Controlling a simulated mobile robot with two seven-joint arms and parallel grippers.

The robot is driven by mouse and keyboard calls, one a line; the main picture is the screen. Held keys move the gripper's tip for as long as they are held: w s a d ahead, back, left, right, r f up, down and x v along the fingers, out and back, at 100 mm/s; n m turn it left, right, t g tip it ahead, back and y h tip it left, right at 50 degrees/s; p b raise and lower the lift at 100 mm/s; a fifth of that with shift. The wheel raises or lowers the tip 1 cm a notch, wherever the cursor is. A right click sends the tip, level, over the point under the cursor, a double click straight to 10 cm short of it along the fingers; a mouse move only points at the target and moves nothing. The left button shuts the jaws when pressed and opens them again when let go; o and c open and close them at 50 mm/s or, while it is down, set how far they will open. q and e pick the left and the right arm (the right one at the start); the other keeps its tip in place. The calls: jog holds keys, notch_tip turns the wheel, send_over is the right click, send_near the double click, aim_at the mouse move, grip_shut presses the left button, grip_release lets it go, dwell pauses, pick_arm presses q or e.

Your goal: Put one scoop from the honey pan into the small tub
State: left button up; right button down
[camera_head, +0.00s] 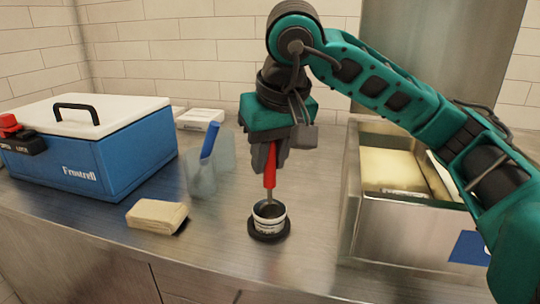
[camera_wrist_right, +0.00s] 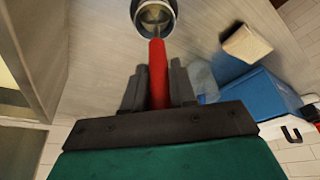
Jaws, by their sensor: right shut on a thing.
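My right gripper (camera_head: 269,160) is shut on the red handle of a scoop (camera_head: 270,180), pointing down over the small tub (camera_head: 265,223). The tub is white with a dark inside and stands upright on a round black base (camera_head: 269,237). The scoop's metal lower end reaches into the tub's mouth. The wrist view shows the red handle (camera_wrist_right: 158,75) between the fingers and the metal end inside the tub's rim (camera_wrist_right: 137,10). What the scoop holds is unclear. A steel well at right holds pans with yellowish surfaces (camera_head: 393,170); I cannot tell which is the honey pan. My left gripper is out of view.
A blue cooler (camera_head: 120,165) with a white lid stands at left. A clear container (camera_head: 203,178) with a blue-handled tool (camera_head: 210,139) is beside it. A tan block (camera_head: 157,215) lies in front. My right arm passes over the steel well's wall (camera_head: 400,230).

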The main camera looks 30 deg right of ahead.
jog(key=shift+w, duration=0.25)
jog(key=shift+r+p, duration=0.75)
jog(key=shift+r, duration=0.1)
jog(key=shift+r+p, duration=0.7)
jog(key=shift+r, duration=0.2)
jog(key=shift+r+p, duration=0.7)
jog(key=shift+r, duration=0.2)
jog(key=shift+r+p, duration=0.45)
jog(key=shift+r, duration=0.1)
jog(key=shift+r+p, duration=0.7)
jog(key=shift+r, duration=0.45)
jog(key=shift+r+p, duration=0.2)
jog(key=shift+p, duration=0.15)
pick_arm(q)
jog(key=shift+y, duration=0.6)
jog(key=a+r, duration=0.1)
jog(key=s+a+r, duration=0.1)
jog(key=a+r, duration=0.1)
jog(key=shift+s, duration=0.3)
